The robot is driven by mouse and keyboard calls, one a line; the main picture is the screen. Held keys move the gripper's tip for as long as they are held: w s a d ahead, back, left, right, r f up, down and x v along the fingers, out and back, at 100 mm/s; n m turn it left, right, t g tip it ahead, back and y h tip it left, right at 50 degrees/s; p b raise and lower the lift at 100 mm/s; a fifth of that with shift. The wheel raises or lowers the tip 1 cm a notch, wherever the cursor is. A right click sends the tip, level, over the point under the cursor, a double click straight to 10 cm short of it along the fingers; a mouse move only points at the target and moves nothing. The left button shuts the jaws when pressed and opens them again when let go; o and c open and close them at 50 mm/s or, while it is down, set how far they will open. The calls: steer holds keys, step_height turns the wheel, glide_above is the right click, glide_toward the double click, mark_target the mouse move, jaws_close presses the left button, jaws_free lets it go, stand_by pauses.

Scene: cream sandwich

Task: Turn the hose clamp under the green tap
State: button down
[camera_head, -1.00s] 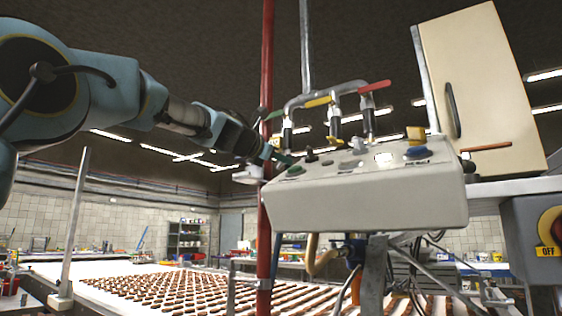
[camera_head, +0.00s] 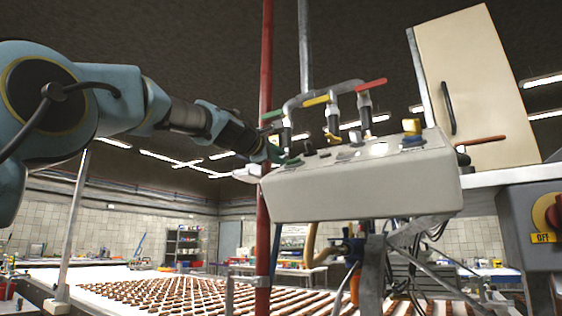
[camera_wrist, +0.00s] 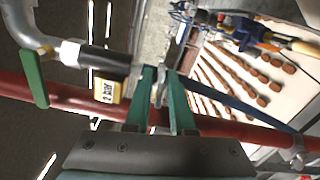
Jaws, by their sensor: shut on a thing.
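The green tap (camera_wrist: 33,80) is the leftmost of three coloured taps on a grey pipe manifold; it also shows in the head view (camera_head: 272,114). Below it, a dark hose (camera_wrist: 105,60) runs down from a pale metal fitting. A small metal hose clamp (camera_wrist: 159,90) sits around the hose's lower end. My gripper (camera_wrist: 165,92) has its green fingers on both sides of the clamp and is shut on it. In the head view my gripper (camera_head: 280,157) is at the panel's left end, partly hidden, and the clamp is not clear there.
The pale control panel (camera_head: 360,185) with knobs lies right under the hoses. A red vertical pole (camera_head: 266,60) stands close to my gripper. A yellow pressure tag (camera_wrist: 107,90) is beside the fingers. A cream cabinet (camera_head: 480,80) stands at right; a conveyor with brown pieces (camera_head: 160,300) lies below.

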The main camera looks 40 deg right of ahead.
steer(key=shift+f+m+b, duration=0.15)
steer(key=shift+m+b, duration=0.15)
steer(key=shift+m, duration=0.7)
steer(key=c, duration=1)
jaws_free()
steer(key=shift+o, duration=0.2)
steer(key=b+v, duration=0.5)
steer(key=v, duration=0.5)
steer(key=shift+a+b, duration=0.35)
steer(key=shift+b, duration=0.05)
